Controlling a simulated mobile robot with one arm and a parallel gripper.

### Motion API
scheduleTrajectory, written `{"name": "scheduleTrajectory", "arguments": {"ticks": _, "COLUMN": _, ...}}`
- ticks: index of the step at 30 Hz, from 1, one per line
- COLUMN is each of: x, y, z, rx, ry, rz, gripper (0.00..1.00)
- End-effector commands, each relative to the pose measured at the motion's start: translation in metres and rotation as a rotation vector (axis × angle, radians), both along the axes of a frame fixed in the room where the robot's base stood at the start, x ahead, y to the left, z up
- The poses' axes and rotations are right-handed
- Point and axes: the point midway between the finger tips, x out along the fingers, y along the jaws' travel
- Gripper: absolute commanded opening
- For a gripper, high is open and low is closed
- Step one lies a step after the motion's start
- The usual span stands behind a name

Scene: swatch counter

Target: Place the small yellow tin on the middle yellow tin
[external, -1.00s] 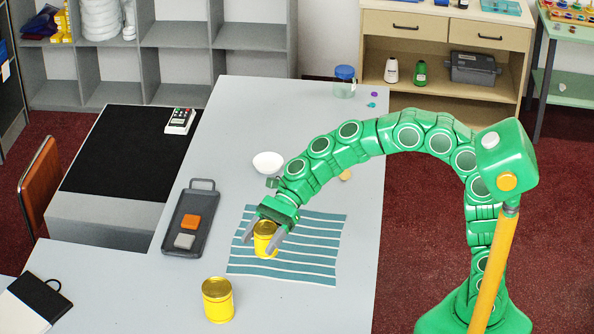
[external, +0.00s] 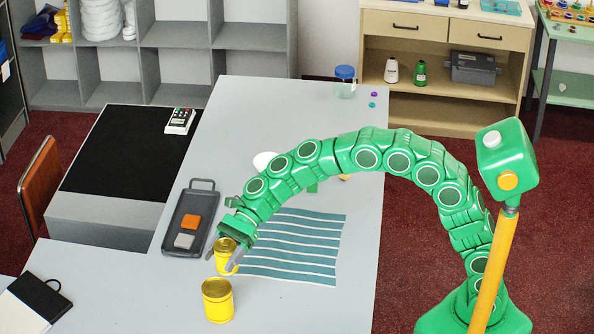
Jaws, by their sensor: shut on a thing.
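My gripper (external: 228,258) is shut on a small yellow tin (external: 224,262) with a gold lid. In the external view the held tin is just behind and slightly above a larger yellow tin (external: 218,301). The larger tin stands upright on the grey counter. The held tin looks upright, and its base ends a little above the larger tin's lid in the picture. I cannot tell the exact gap between them. No other yellow tin shows on the counter.
A striped teal cloth (external: 300,245) lies right of the gripper. A dark tray (external: 179,248) with an orange block and a grey block lies to the left. A white bowl (external: 263,161) is partly behind my arm. The grey counter (external: 300,312) is clear in front.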

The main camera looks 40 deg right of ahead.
Motion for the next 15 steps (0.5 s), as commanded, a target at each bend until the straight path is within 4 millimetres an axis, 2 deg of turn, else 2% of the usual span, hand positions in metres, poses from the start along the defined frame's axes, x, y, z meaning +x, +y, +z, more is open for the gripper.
{"name": "scheduleTrajectory", "arguments": {"ticks": 6, "x": 0.012, "y": 0.017, "z": -0.024, "rx": 0.0, "ry": 0.0, "rz": 0.0, "gripper": 0.24}}
{"name": "scheduleTrajectory", "arguments": {"ticks": 15, "x": 0.018, "y": 0.026, "z": -0.037, "rx": 0.0, "ry": 0.0, "rz": 0.0, "gripper": 0.24}}
